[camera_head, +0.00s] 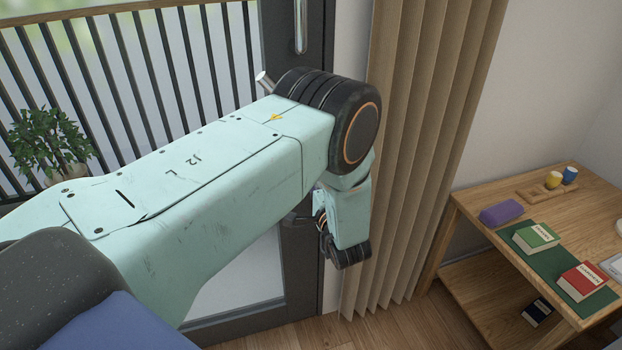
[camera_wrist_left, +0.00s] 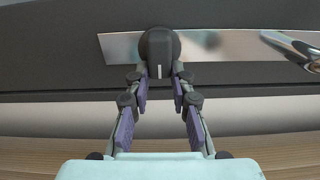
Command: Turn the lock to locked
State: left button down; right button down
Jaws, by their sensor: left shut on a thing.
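The lock is a dark turn knob (camera_wrist_left: 159,52) with a white line on it, in the left wrist view. It sits on a shiny metal plate (camera_wrist_left: 219,45) on the dark door frame (camera_wrist_left: 60,55). The white line runs up and down in that picture. My left gripper (camera_wrist_left: 160,82) is shut on the knob, one finger on each side. In the head view my left arm comes in from the left and hides the lock. I cannot make out the fingertips there. My right gripper is in neither view.
A silver door handle (camera_head: 300,25) shows on the frame. A beige curtain (camera_head: 425,130) hangs just right of my wrist. A wooden table (camera_head: 590,210) at the right holds books (camera_head: 582,281) and a purple case (camera_head: 501,212). A plant (camera_head: 48,142) stands at the left.

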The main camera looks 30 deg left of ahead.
pick_arm(q)
jog(key=c, duration=1.2)
grip_release()
jog(key=shift+o, duration=0.2)
jog(key=shift+d, duration=0.1)
jog(key=v, duration=0.7)
jog(key=shift+s, duration=0.2)
